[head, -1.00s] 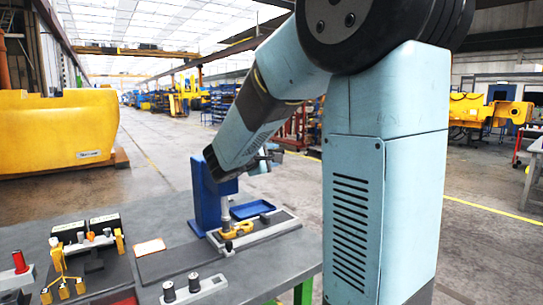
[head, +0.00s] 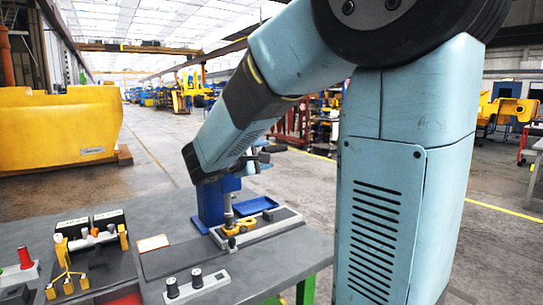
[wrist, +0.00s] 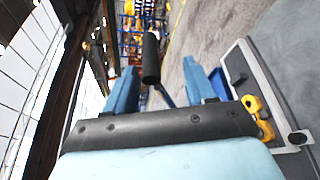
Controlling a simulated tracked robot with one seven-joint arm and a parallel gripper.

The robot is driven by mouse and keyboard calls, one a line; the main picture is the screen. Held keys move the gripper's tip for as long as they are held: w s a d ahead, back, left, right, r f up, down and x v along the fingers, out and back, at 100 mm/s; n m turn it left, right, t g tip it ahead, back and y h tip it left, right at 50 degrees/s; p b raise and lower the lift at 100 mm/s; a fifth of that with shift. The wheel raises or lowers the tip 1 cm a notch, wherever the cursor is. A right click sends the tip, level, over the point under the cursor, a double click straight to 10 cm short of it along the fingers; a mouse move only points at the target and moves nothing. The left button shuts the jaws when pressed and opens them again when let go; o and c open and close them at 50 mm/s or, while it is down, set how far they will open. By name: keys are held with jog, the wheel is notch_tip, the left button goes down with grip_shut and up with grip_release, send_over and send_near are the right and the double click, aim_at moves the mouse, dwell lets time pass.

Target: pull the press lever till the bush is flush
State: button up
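The blue arbor press (head: 210,203) stands on the grey bench, its top hidden behind my forearm. Its metal ram (head: 228,212) points down at a yellow fixture (head: 240,228), which also shows in the wrist view (wrist: 256,112). The bush cannot be made out, so I cannot tell how far in it sits. In the wrist view the press lever's black grip (wrist: 151,58) stands between the two blue fingers of my gripper (wrist: 161,68), its thin rod running down to the right. The fingers are wide apart, with visible gaps on both sides of the grip.
A blue tray (head: 256,206) lies behind the fixture. On the bench's left are a yellow stand (head: 66,268), black boxes (head: 90,225) and a red-topped piece (head: 25,258). A grey block with two black knobs (head: 196,287) sits in front. A dark mat lies beside the press.

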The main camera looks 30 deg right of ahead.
jog(key=f+v, duration=0.1)
jog(key=v, duration=0.6)
jog(key=shift+r, duration=0.45)
jog(key=shift+a, duration=0.1)
